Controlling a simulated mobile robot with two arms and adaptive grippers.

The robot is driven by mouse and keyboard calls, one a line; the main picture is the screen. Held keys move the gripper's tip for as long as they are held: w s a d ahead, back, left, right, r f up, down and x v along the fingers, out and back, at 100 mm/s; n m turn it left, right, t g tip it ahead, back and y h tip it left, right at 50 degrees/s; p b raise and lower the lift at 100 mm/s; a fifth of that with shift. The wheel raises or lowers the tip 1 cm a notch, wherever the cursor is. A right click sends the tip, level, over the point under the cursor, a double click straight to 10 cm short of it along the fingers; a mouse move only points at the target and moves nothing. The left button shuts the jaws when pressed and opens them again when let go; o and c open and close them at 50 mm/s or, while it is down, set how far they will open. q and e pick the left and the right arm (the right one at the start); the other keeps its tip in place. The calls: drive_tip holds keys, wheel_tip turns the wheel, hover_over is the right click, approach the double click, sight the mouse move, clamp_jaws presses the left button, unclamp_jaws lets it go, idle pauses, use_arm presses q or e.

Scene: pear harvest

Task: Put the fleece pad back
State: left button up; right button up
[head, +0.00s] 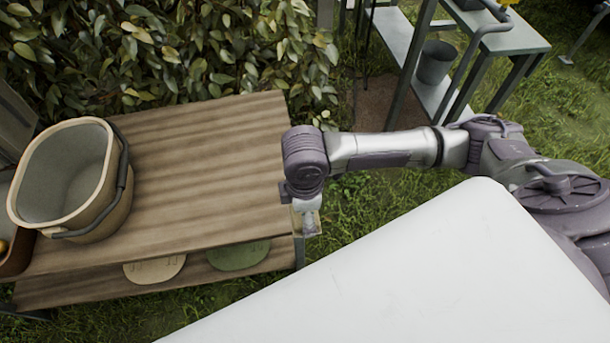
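Two flat rounded pieces lie on the lower shelf of the wooden table, partly hidden under its top: a beige one (155,269) and a green one (239,255). I cannot tell whether either is the fleece pad. My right arm reaches in from the right, and its gripper (307,222) points down just off the table's right edge, to the right of the green piece. The gripper is small and partly hidden by its wrist; a small pale tan patch shows at its fingers, and I cannot tell whether it holds anything. My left gripper is out of view.
A beige bucket (112,213) with a dark handle stands on the left of the wooden table top (215,150); the rest of the top is clear. A leafy hedge is behind. A metal rack (400,45) with a grey pot (436,62) stands at the back right.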

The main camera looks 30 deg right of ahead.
drive_tip(key=shift+s+d+f, duration=0.15)
drive_tip(key=shift+s, duration=0.05)
drive_tip(key=b, duration=0.2)
hover_over(280, 206)
wheel_tip(280, 206, down, 7)
drive_tip(key=shift+r, duration=0.15)
drive_tip(key=shift+f, duration=2)
drive_tip(key=o, duration=0.6)
drive_tip(key=shift+f, duration=0.2)
drive_tip(key=shift+o, duration=1.4)
drive_tip(key=shift+r, duration=0.1)
wheel_tip(280, 206, up, 12)
drive_tip(key=p, duration=0.1)
drive_tip(key=shift+r, duration=0.15)
